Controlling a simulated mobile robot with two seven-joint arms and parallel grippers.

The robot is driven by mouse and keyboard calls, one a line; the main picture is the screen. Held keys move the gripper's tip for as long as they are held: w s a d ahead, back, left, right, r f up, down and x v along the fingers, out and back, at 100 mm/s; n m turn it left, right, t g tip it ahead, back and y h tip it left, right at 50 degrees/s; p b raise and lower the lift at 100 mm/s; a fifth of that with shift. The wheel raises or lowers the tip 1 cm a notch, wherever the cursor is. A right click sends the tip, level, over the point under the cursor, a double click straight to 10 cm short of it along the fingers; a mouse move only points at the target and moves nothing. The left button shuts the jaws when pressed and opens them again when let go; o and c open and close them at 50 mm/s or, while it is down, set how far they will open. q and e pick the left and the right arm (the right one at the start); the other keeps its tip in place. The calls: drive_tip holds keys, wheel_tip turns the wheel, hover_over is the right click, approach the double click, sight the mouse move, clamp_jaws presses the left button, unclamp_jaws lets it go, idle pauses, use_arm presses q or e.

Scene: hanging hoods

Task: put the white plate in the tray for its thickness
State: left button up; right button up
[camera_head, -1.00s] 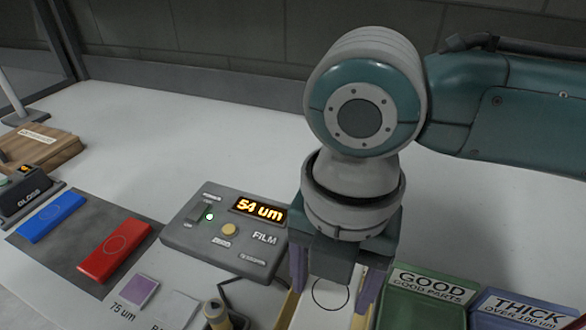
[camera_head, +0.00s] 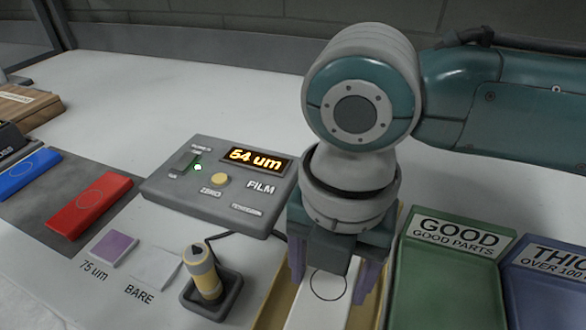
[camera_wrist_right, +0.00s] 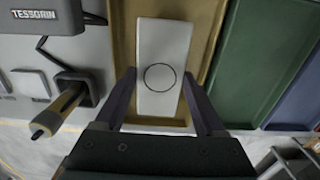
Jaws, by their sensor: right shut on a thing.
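The white plate (camera_head: 318,308) has a thin black circle and lies in a tan tray (camera_head: 274,302). It also shows in the right wrist view (camera_wrist_right: 163,45), lengthwise in the tan tray (camera_wrist_right: 205,40). My right gripper (camera_head: 333,277) points down over the plate, shut on it with one finger at each long side. The green tray (camera_head: 455,290) labelled GOOD, GOOD PARTS is just to the right. The blue tray (camera_head: 545,290) labelled THICK is beyond it, partly cut off. The film gauge (camera_head: 215,190) reads 54 um. My left gripper is not in view.
A yellow probe (camera_head: 203,275) stands in a dark holder left of the tan tray, with a cable to the gauge. Red (camera_head: 90,205) and blue (camera_head: 25,172) plates lie on a grey mat. A purple 75 um sample (camera_head: 114,248) and a BARE sample (camera_head: 155,268) lie in front.

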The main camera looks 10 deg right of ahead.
idle(0.4)
drive_tip(key=shift+p, duration=0.35)
drive_tip(key=shift+f+b, duration=0.4)
drive_tip(key=shift+f, duration=0.3)
drive_tip(key=o, duration=1.5)
